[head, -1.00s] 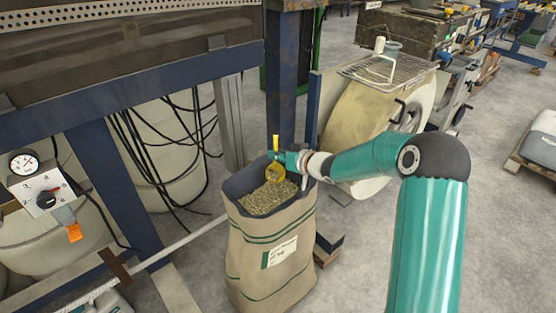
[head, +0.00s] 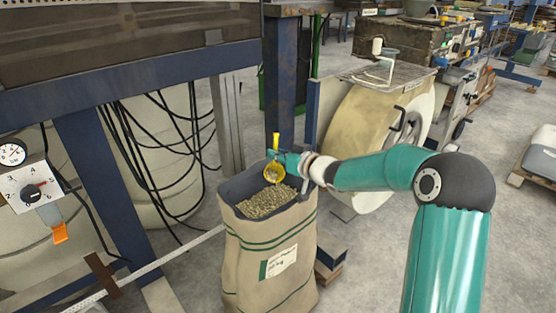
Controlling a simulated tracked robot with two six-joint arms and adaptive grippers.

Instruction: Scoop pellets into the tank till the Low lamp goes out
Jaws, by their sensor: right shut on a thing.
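A tall open sack (head: 270,250) with green stripes and a label stands on the floor at the middle. It holds tan pellets (head: 265,200). My right gripper (head: 284,160) reaches in from the right over the sack's back edge. It is shut on a yellow scoop (head: 274,172), whose bowl hangs just above the pellets, with its yellow handle upright. Some pellets seem to lie in the bowl, but it is small. My left gripper is out of view. I cannot make out the tank or the Low lamp for certain.
A dial box with a gauge (head: 30,185) is at the left edge. A blue frame (head: 150,100) and black cables (head: 150,150) stand left of the sack. A big cream roll (head: 375,130) is behind my arm.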

